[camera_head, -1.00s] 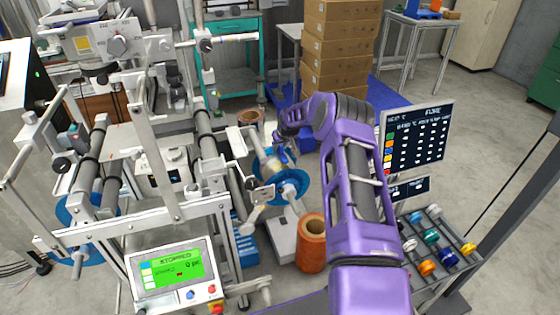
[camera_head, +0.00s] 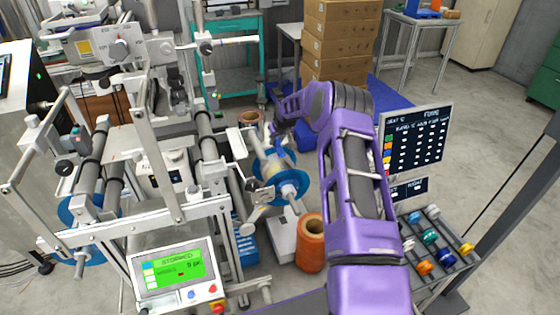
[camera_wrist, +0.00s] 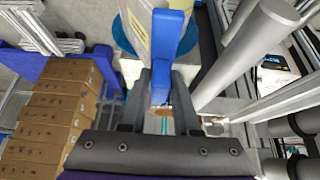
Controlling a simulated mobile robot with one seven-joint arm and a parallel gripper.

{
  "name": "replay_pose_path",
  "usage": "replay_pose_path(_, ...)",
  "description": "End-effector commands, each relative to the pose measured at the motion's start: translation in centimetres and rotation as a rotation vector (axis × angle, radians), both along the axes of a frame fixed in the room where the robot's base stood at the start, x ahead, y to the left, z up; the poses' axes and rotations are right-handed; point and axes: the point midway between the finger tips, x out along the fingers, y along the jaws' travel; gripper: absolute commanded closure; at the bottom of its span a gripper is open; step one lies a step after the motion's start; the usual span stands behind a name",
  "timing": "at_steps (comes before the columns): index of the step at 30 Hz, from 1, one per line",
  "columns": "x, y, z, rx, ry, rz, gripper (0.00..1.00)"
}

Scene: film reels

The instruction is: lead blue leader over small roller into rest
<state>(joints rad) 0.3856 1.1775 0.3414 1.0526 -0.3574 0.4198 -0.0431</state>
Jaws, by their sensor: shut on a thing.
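The blue leader (camera_wrist: 168,55) is a flat blue strip standing up between the fingers of my gripper (camera_wrist: 160,95) in the wrist view. The gripper is shut on it. Behind the leader is a reel with a pale film roll and a blue flange (camera_wrist: 122,36). In the head view the blue-flanged reel (camera_head: 291,180) sits on the machine's right side, with my gripper (camera_head: 277,140) just above it. A pale grey roller (camera_wrist: 222,75) runs diagonally to the right of the fingers in the wrist view. I cannot tell which roller is the small one, nor make out the rest.
The machine frame and its dark rollers (camera_head: 204,135) stand left of my gripper. An orange roll (camera_head: 311,245) stands below the reel. Stacked cardboard boxes (camera_head: 340,45) are behind. A rack of coloured spools (camera_head: 432,237) and a dark display board (camera_head: 415,140) are at right.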

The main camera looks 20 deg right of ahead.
Motion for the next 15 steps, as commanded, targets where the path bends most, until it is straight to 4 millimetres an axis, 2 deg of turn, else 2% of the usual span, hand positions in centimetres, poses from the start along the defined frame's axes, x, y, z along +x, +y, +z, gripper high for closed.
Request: replay_pose_path(15, 0.1, 0.8, 2.5, -0.001, -0.003, 0.001, 1.0)
